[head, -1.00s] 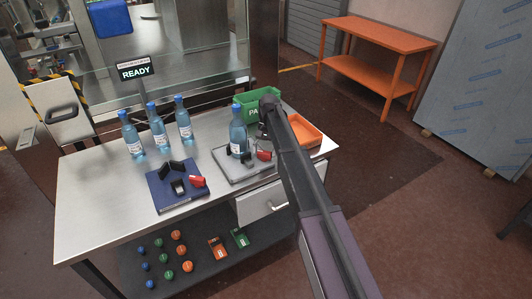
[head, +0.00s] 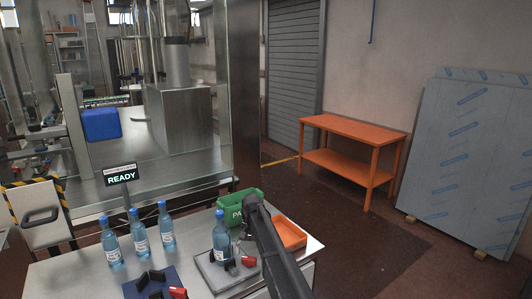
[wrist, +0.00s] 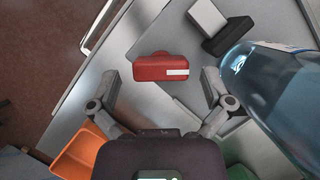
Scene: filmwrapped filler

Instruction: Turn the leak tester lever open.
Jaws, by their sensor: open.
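A grey fixture plate (head: 212,274) on the steel table holds an upright blue bottle (head: 221,238), with a red lever (head: 249,261) beside it. In the wrist view the red lever (wrist: 160,68), with a white mark on its right end, lies just ahead of and between my fingertips. My gripper (wrist: 161,84) is open, with a gap on both sides of the lever. The bottle (wrist: 275,85) stands right of the right finger. In the head view my gripper is hidden behind my arm. A second red lever (head: 178,293) is on a dark blue plate (head: 135,290).
Several blue bottles (head: 139,236) stand at the table's left, near a READY sign (head: 121,175).

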